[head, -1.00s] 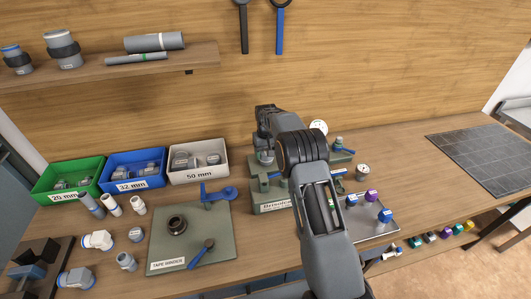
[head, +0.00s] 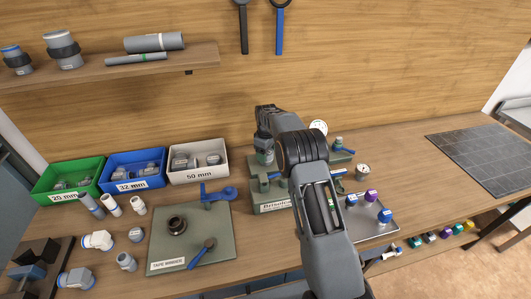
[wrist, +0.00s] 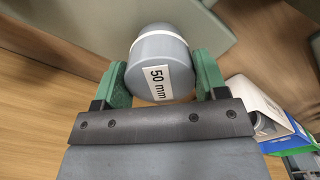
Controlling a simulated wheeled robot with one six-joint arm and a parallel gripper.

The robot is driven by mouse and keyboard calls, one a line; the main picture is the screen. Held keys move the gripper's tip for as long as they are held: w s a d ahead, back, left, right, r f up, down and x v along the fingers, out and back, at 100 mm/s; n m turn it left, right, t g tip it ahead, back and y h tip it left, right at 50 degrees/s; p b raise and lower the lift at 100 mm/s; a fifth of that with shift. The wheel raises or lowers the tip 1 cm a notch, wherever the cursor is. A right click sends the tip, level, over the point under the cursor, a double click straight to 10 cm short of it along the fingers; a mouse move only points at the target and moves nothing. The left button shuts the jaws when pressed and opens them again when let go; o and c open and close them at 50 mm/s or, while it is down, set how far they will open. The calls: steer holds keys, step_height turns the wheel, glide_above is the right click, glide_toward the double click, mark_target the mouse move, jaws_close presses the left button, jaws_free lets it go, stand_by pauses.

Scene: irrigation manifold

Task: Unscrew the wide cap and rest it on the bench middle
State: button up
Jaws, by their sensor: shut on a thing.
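The wide cap (wrist: 160,62) is a grey cylinder with a white band and a "50 mm" label, seen in the wrist view. My gripper (wrist: 163,78) is shut on it, with one green finger on each side. In the head view my gripper (head: 264,150) is at the back of the green manifold stand (head: 270,204), and my arm hides much of that stand. The cap cannot be made out clearly there. Whether the cap still touches a pipe end is hidden. The wooden bench (head: 395,181) extends to both sides.
Green (head: 68,181), blue (head: 133,170) and grey-white (head: 199,162) bins stand at the back left. A green board (head: 165,240) with a blue-handled tool lies left of my arm. A metal tray (head: 372,227) with valves is right.

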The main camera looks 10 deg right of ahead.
steer(key=shift+w+d+r+n, duration=0.2)
steer(key=shift+w+n, duration=0.05)
steer(key=shift+n, duration=0.05)
steer(key=o, duration=0.9)
steer(key=shift+w+f, duration=0.1)
steer(key=shift+f, duration=0.05)
steer(key=shift+o, duration=1)
steer(key=shift+a, duration=0.1)
steer(key=shift+o, duration=0.4)
steer(key=shift+f, duration=0.1)
steer(key=shift+r+p, duration=2.45)
steer(key=shift+r, duration=1.35)
